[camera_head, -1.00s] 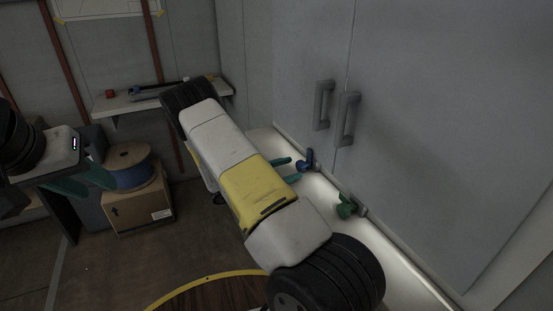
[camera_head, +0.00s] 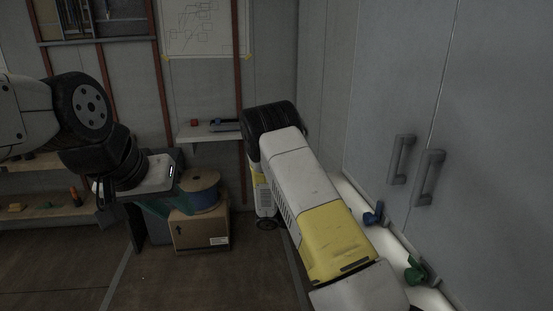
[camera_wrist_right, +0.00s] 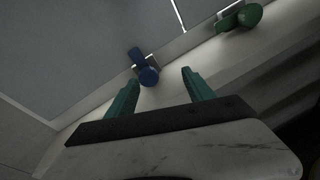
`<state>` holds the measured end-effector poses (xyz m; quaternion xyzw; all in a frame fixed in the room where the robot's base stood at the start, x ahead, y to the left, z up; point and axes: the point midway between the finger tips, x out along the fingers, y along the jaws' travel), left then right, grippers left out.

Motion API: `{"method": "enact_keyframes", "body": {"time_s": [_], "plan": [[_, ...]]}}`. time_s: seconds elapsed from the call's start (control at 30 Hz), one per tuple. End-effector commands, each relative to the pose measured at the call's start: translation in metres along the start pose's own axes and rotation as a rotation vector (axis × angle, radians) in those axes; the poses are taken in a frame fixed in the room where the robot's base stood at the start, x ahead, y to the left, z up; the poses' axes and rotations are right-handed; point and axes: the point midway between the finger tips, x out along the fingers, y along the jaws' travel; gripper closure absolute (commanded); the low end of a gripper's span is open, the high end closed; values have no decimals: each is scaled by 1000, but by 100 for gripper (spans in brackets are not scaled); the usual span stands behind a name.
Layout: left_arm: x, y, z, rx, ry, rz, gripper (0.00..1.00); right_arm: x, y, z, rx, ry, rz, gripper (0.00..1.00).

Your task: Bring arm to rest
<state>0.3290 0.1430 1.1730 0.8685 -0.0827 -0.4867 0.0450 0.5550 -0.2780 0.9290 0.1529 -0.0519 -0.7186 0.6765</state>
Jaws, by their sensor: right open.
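My right arm (camera_head: 310,180) stretches across the head view, white and yellow, and hides its own gripper there. In the right wrist view my right gripper (camera_wrist_right: 160,86) is open, with two teal fingers apart and nothing between them. A blue handle (camera_wrist_right: 149,75) lies just beyond the fingertips, and a green handle (camera_wrist_right: 240,18) is farther up and right. My left gripper (camera_head: 158,208) hangs at the left in front of a cardboard box; its teal finger shows, but the jaw opening is unclear.
Grey cabinet doors (camera_head: 390,110) fill the right, with a pale ledge below holding the blue handle (camera_head: 373,213) and green handle (camera_head: 415,270). A small wall shelf (camera_head: 205,136), cable spool (camera_head: 203,190) and cardboard box (camera_head: 200,232) stand behind. Open floor lies at lower left.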

Motion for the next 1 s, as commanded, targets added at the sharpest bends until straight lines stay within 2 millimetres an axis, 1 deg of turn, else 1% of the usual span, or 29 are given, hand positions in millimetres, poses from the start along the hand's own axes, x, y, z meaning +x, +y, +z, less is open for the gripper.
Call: {"method": "enact_keyframes", "body": {"time_s": [0.03,0.1,0.23,0.37,0.57,0.7,1.0], "plan": [[0,0,0,0,0,0,64,1,-4,15,44,52,-60,39],[0,0,0,0,0,0,64,1,-15,32,102,127,-146,39],[0,0,0,0,0,0,64,-5,-35,59,209,269,-296,39],[0,0,0,0,0,0,64,-16,-54,85,321,413,-430,39],[0,0,0,0,0,0,64,-42,-80,124,501,636,-613,39],[0,0,0,0,0,0,64,-63,-96,152,632,792,-723,39],[0,0,0,0,0,0,64,-111,-127,214,923,1124,-906,39]]}}
